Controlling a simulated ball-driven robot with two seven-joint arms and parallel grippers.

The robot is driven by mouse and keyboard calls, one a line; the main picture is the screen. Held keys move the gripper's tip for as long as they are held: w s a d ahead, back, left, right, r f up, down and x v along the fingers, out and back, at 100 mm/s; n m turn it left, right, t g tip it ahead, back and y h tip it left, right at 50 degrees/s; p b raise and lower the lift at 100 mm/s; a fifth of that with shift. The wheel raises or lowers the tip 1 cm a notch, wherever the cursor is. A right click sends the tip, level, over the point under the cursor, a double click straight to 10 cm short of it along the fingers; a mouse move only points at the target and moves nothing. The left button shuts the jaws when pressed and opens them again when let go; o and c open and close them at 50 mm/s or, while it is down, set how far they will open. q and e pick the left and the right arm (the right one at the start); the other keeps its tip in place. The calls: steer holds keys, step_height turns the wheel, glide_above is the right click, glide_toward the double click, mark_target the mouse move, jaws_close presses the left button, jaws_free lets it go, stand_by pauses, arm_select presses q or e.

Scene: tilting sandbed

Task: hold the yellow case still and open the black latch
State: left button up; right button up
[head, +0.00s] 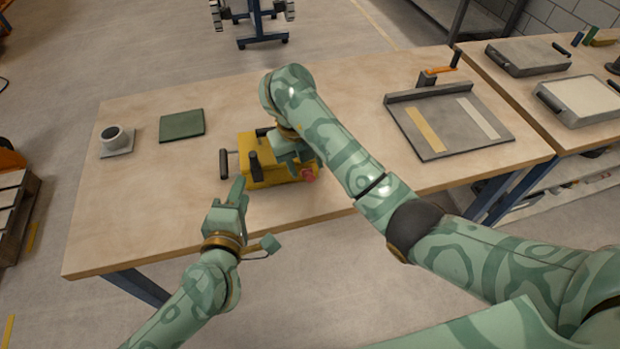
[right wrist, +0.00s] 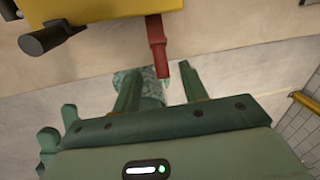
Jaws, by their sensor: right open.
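The yellow case (head: 277,178) stands near the front edge of the table, with several black fittings on its left part. One is an upright black piece (head: 254,166); another is a black bar (head: 224,164) sticking out at the left. I cannot tell surely which is the latch.
A green plate (head: 182,125) and a grey cup on a base (head: 115,140) lie at the left of the table. A grey tray with two strips (head: 450,142) lies at the right. The table's front edge is close to the case.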

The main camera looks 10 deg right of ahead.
steer(key=f, duration=0.4)
steer(key=d+f, duration=0.1)
steer(key=f, duration=0.2)
steer(key=shift+w+d+f, duration=0.1)
